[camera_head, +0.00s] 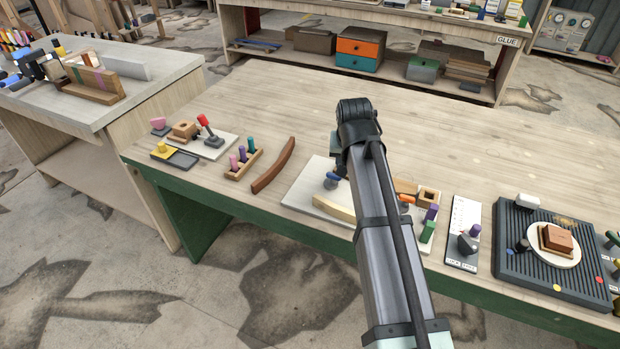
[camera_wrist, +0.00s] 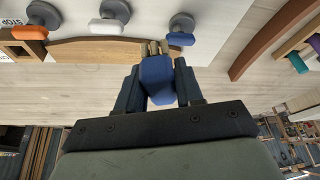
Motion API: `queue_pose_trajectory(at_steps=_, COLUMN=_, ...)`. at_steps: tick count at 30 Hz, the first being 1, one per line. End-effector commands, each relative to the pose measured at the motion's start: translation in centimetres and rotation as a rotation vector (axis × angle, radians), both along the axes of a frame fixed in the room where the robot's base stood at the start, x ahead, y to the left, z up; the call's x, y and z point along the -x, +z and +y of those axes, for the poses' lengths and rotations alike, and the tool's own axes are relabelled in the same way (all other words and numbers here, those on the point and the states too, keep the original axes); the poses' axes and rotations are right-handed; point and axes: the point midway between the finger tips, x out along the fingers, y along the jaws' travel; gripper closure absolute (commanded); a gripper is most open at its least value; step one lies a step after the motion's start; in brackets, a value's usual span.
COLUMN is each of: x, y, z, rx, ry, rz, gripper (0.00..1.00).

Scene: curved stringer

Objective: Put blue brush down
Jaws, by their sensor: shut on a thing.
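My gripper (camera_wrist: 160,88) is shut on the blue brush (camera_wrist: 158,82), seen in the wrist view. The brush is blue with a tan tip pointing away from my gripper. The tip overlaps the right end of the pale curved wooden piece (camera_wrist: 95,52); I cannot tell whether they touch. In the head view my arm hides the gripper and the brush. The pale curved piece also shows there (camera_head: 333,207), on a white board (camera_head: 300,194).
Clamps with orange (camera_wrist: 30,33), white (camera_wrist: 109,27) and blue (camera_wrist: 181,39) handles stand along the pale piece. A brown curved strip (camera_head: 274,166) and a peg rack (camera_head: 243,163) lie left of the board. The back of the table (camera_head: 270,105) is clear.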

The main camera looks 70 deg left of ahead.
Motion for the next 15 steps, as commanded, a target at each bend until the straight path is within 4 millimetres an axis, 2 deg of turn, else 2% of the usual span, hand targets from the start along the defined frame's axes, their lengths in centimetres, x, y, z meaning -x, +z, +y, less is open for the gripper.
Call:
queue_pose_trajectory(at_steps=1, x=1.7, y=0.0, z=2.1, rx=0.000, ry=0.045, rz=0.000, gripper=0.93)
queue_pose_trajectory(at_steps=3, x=3.6, y=-0.1, z=4.3, rx=0.000, ry=0.110, rz=0.000, gripper=0.93)
queue_pose_trajectory(at_steps=7, x=6.2, y=-0.1, z=8.1, rx=-0.001, ry=0.248, rz=0.001, gripper=0.93)
queue_pose_trajectory(at_steps=10, x=6.6, y=0.0, z=9.5, rx=-0.002, ry=0.342, rz=0.000, gripper=0.93)
queue_pose_trajectory(at_steps=15, x=6.7, y=0.2, z=10.0, rx=-0.005, ry=0.437, rz=-0.002, gripper=0.93)
